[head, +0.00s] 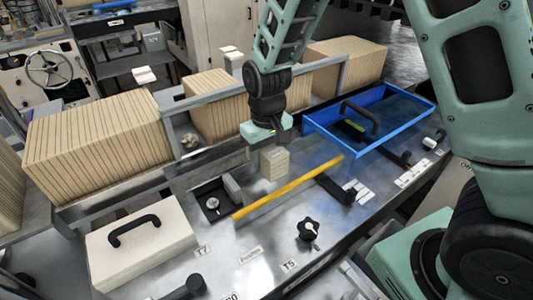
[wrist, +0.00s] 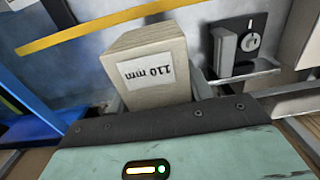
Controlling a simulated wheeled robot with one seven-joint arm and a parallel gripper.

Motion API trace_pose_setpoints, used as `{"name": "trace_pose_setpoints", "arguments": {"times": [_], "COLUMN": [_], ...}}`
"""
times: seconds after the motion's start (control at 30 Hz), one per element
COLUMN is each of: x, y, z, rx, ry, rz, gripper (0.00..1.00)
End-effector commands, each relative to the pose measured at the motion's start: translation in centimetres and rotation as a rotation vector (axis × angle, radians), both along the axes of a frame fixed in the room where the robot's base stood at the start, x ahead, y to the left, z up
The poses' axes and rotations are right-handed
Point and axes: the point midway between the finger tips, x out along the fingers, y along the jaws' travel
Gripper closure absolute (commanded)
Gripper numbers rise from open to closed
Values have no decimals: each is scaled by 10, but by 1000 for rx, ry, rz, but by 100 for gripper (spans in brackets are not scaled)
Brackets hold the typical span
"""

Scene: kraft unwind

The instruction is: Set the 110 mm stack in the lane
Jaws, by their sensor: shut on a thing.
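The 110 mm stack (head: 274,163) is a small pale block below my gripper (head: 272,146) in the head view. In the wrist view the stack (wrist: 148,65) carries a white label reading "110 mm", upside down in the picture. My gripper is shut on it, with a finger at each side. Whether its underside touches the metal table (head: 262,200) is hard to tell. A yellow bar (head: 288,187) lies diagonally in front of the stack; it also shows in the wrist view (wrist: 95,25). No lane marking is clearly readable.
A blue tray (head: 318,135) with a black handle stands to the right. A grey block on a dark plate (head: 213,203) is to the left. A pale lidded box (head: 140,245) with a handle, a black knob (head: 308,229) and a rail with large stacks (head: 100,130) behind surround the area.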

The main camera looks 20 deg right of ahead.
Motion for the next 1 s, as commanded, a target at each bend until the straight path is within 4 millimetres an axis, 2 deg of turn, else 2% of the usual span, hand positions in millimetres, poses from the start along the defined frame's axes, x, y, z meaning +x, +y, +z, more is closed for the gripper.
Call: {"name": "trace_pose_setpoints", "arguments": {"times": [0.03, 1.0], "x": [0, 0], "y": [0, 0], "z": [-6, -70], "rx": [0, 0], "ry": [0, 1], "rz": [0, 0], "gripper": [75, 75]}}
